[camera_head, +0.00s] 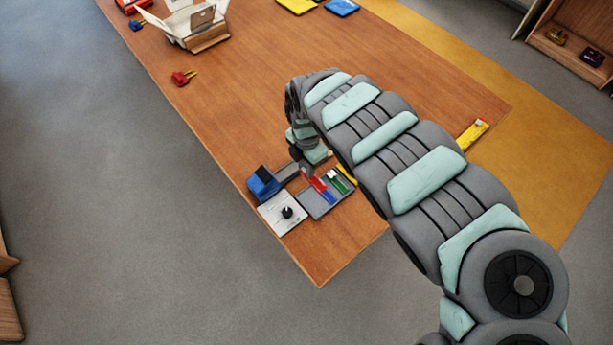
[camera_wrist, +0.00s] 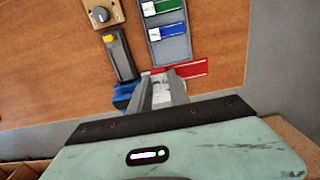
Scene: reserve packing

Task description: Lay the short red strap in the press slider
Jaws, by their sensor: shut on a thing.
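My gripper (camera_wrist: 165,76) is shut on the short red strap (camera_wrist: 192,69). The strap's white end sits between the fingers and its red length sticks out to the right, past the end of the grey tray (camera_wrist: 178,52) in the wrist view. The red strap (camera_head: 317,184) also shows just below my gripper (camera_head: 307,172) in the head view. The press has a blue body (camera_head: 262,183) and a grey slider (camera_head: 287,172). In the wrist view the slider (camera_wrist: 121,60) lies left of the strap; the blue body (camera_wrist: 122,97) is partly hidden by a finger.
The grey tray (camera_head: 311,205) holds a green strap (camera_wrist: 161,6) and a blue strap (camera_wrist: 168,31). A plate with a black knob (camera_head: 287,212) stands beside it. A red clip-like thing (camera_head: 183,78) and an open box (camera_head: 207,40) are farther back. Mid-table is largely clear.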

